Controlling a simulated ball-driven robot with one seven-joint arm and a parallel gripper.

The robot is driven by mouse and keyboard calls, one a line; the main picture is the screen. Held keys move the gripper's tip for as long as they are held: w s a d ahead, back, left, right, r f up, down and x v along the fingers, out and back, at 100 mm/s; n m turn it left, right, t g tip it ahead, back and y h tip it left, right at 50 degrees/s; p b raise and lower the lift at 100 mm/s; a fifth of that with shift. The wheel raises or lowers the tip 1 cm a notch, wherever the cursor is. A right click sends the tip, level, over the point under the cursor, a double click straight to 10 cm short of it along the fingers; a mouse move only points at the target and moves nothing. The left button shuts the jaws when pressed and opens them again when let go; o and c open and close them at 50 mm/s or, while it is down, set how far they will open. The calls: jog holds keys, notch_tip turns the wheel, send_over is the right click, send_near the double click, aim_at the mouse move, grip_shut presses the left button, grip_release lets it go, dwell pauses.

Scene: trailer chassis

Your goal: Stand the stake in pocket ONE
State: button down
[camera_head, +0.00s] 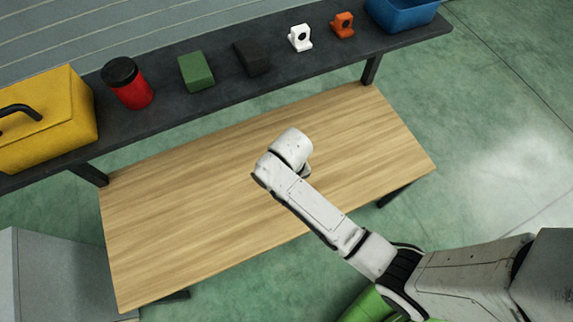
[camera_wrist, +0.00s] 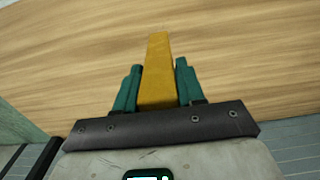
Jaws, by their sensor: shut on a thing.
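My gripper (camera_wrist: 158,72) shows in the wrist view, with its teal fingers shut on a yellow-orange stake (camera_wrist: 158,58). The stake is a plain bar between the fingers, and its end extends past the fingertips. Behind it is the wood-grain top of the table (camera_head: 180,235); I cannot tell whether the stake touches it. In the head view my white arm reaches over the middle of the table, and its wrist hides the gripper and the stake. No pocket can be made out in either view.
A dark shelf (camera_head: 217,92) runs behind the table. On it are a yellow case (camera_head: 65,120), a red jar (camera_head: 133,92), green (camera_head: 196,70) and black (camera_head: 252,58) blocks, white (camera_head: 299,38) and orange (camera_head: 343,25) brackets, and a blue bin (camera_head: 403,15). The visible tabletop is clear.

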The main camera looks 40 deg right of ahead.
jog(key=shift+w+a+f, duration=0.1)
jog(key=shift+w+f, duration=0.15)
jog(key=shift+f, duration=0.85)
jog(key=shift+w+a+f, duration=0.1)
jog(key=shift+w+f, duration=0.15)
jog(key=shift+f, duration=0.95)
jog(key=c, duration=0.7)
grip_release()
notch_tip(320, 180, up, 12)
jog(key=shift+r, duration=0.15)
jog(key=s+d+r+n, duration=0.1)
jog(key=s, duration=0.4)
jog(key=s+d+r+n, duration=0.1)
jog(key=s+d, duration=0.1)
jog(key=s, duration=0.3)
jog(key=s+d+r+n+t, duration=0.1)
jog(key=s+d+r, duration=0.1)
jog(key=s, duration=0.3)
jog(key=shift+s+d+r+p, duration=0.1)
jog(key=shift+s+p, duration=0.2)
